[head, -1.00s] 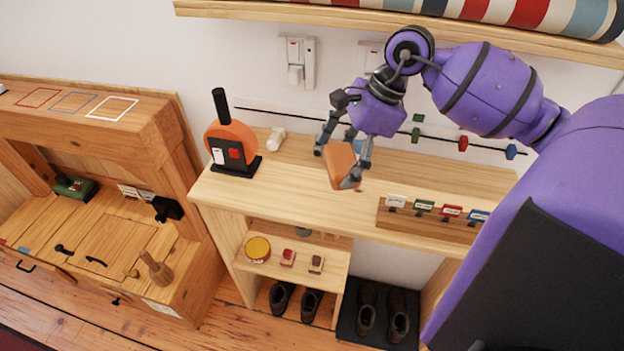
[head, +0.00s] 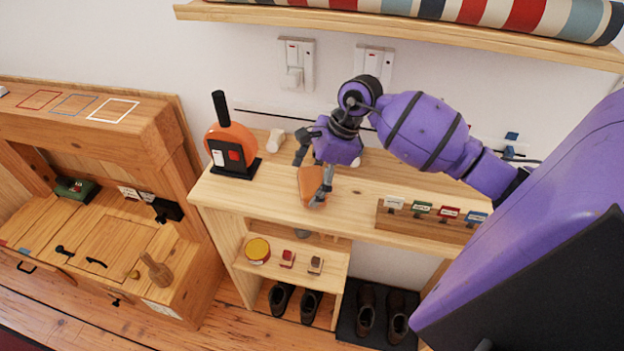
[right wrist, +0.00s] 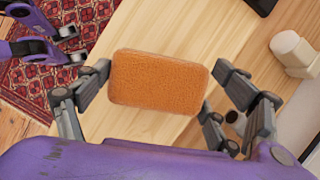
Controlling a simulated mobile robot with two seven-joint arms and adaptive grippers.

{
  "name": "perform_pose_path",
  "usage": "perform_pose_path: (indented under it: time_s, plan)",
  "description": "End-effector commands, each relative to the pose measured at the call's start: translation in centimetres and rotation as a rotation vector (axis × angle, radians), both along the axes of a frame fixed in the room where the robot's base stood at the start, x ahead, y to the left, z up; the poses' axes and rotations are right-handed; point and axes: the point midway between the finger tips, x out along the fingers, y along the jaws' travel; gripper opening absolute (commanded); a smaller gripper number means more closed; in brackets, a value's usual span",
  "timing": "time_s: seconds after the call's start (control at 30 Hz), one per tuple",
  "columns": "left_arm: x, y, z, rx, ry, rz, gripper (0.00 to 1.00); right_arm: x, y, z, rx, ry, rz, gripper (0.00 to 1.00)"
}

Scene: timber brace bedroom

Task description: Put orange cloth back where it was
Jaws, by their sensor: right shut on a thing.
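The orange cloth (head: 311,184) is a thick, flat, rounded block, tilted in the head view. My right gripper (head: 310,178) is shut on it, above the front-middle of the wooden bench top (head: 385,190). I cannot tell whether the cloth touches the wood.
An orange and black device with an upright handle (head: 232,140) stands left of the cloth. A small white cylinder (head: 275,140) is behind it. A wooden rack with several coloured tags (head: 430,222) is at the right. A shelf (head: 440,30) with a striped roll overhangs the back.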

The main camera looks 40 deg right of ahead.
Motion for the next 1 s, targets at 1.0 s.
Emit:
perform_pose_path:
  time_s: [1.0]
  plan:
    - [-0.4,0.0,-0.4,0.001,0.008,-0.001,0.54,-0.6,-1.3,2.9,-0.005,-0.001,0.001,1.0]
